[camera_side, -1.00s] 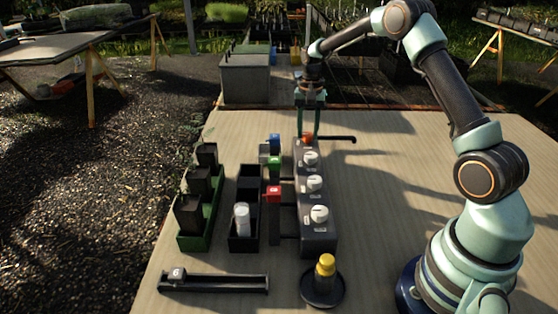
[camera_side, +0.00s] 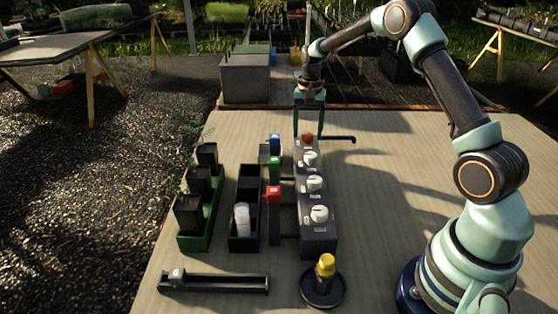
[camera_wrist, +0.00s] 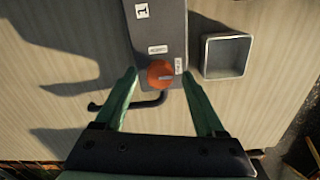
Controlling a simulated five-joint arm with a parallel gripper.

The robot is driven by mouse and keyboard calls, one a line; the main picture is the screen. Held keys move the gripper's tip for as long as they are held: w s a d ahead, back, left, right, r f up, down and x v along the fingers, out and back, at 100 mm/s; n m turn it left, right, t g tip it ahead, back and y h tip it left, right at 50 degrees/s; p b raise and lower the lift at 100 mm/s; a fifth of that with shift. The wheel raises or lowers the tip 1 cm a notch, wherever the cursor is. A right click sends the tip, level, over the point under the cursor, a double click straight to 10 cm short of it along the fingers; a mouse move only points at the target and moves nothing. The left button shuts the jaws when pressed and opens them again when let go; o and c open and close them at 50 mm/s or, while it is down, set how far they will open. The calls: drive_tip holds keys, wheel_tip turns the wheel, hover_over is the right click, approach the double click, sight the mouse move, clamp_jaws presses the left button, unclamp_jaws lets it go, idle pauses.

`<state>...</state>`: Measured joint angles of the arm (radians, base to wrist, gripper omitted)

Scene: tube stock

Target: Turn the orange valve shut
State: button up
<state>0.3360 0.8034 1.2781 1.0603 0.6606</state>
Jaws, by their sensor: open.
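The orange valve (camera_side: 308,138) is a round knob at the far end of a dark grey block (camera_side: 318,238). My gripper (camera_side: 309,136) is open above the block's far end. In the wrist view the green fingers of my gripper (camera_wrist: 160,78) stand apart on either side of the valve, with space between each finger and the knob. Whether the fingertips are level with the knob cannot be told.
Several white knobs (camera_side: 315,183) line the same block. A black bent pipe (camera_side: 340,138) sticks out near the valve. Red (camera_side: 273,194), green (camera_side: 275,163) and blue (camera_side: 274,139) blocks stand to the left. A square open box (camera_wrist: 226,56) lies beside the valve.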

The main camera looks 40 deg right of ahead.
sight(308, 133)
wheel_tip(308, 133, up, 12)
idle(0.5)
